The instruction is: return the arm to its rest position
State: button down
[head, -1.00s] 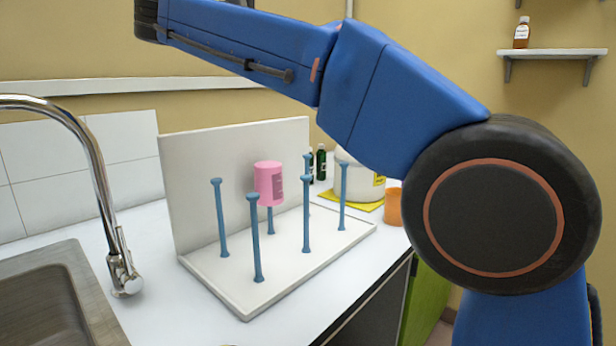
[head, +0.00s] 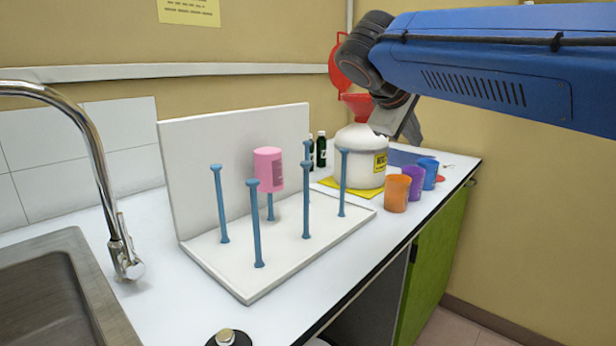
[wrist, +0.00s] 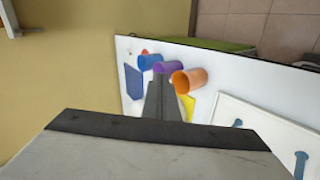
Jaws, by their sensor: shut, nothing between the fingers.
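My blue arm (head: 480,65) reaches in from the right edge in the head view, above the counter. My gripper (head: 408,128) is at its end, pointing downward beside the red funnel on the white container, from this view. Whether it touches them cannot be told. In the wrist view the dark fingers of my gripper (wrist: 158,85) are together with nothing between them. Behind them, a purple cup (wrist: 168,67), an orange cup (wrist: 188,80) and a blue cup (wrist: 149,62) are on the counter.
A white rack (head: 245,285) with blue pegs holds a pink cup (head: 269,170) upside down. A white container (head: 357,160) with a red funnel (head: 358,105) stands on a yellow mat (head: 350,190). The sink (head: 50,290) and tap (head: 100,170) are at left.

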jog(key=s+d+f+m+g+y, duration=0.15)
jog(key=s+d+f, duration=0.25)
jog(key=s+f, duration=0.4)
jog(key=s+d+f+m+g+y, duration=0.1)
jog(key=s+d+f+m+y, duration=0.15)
jog(key=s+f, duration=0.5)
jog(key=s+f+m+y, duration=0.1)
jog(key=s+f+m, duration=0.1)
jog(key=s+f, duration=0.3)
jog(key=s+f+m+y, duration=0.2)
jog(key=s+f, duration=0.4)
jog(key=f, duration=0.7)
jog(key=shift+s, duration=0.25)
